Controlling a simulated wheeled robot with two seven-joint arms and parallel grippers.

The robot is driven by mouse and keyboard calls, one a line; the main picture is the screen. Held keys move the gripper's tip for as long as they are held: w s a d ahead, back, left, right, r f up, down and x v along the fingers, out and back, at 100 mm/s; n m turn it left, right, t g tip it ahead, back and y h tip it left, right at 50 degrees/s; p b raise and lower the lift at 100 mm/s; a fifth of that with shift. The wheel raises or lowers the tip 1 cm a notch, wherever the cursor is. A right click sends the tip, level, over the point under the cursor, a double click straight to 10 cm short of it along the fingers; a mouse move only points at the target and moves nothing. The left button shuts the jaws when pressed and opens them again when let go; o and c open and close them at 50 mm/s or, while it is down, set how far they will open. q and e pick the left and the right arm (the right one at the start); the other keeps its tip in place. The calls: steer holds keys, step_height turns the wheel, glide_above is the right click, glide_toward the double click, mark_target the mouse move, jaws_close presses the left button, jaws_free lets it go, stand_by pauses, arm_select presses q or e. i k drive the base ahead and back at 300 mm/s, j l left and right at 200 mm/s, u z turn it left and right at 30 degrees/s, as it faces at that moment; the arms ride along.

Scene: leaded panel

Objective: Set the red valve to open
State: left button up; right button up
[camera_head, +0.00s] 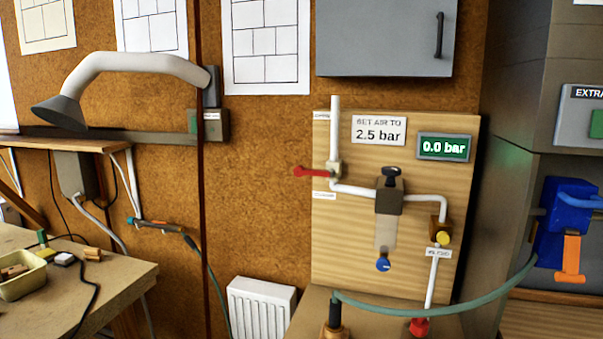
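The red valve's lever (313,171) sticks out to the left from a pale valve body (334,169) on a white vertical pipe (335,130). The lever lies about horizontal, across the pipe. Small labels sit above and below it at the board's left edge, too small to read surely. The pipework is mounted on a wooden board (455,195). A sign (379,130) reads "SET AIR TO 2.5 bar", and a green display (443,148) reads "0.0 bar". Neither of my grippers shows in this view.
A filter unit (389,200) with a dark top knob and a blue bottom knob (383,264) sits right of the valve. A green hose (440,309) arcs below the board. A workbench (100,285) stands at left, a white radiator (262,308) low in the middle.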

mark_target(299, 171)
steer(key=i+j+z, duration=0.45)
steer(key=j+z, duration=0.25)
steer(key=i+j+z, duration=0.15)
steer(key=j+z, duration=0.15)
steer(key=j, duration=0.15)
steer(key=i+j+z, duration=0.15)
steer(key=j+z, duration=0.2)
steer(key=j, duration=0.15)
steer(key=j+z, duration=0.35)
steer(key=j, duration=0.15)
steer(key=j+z, duration=0.35)
steer(key=j, duration=0.15)
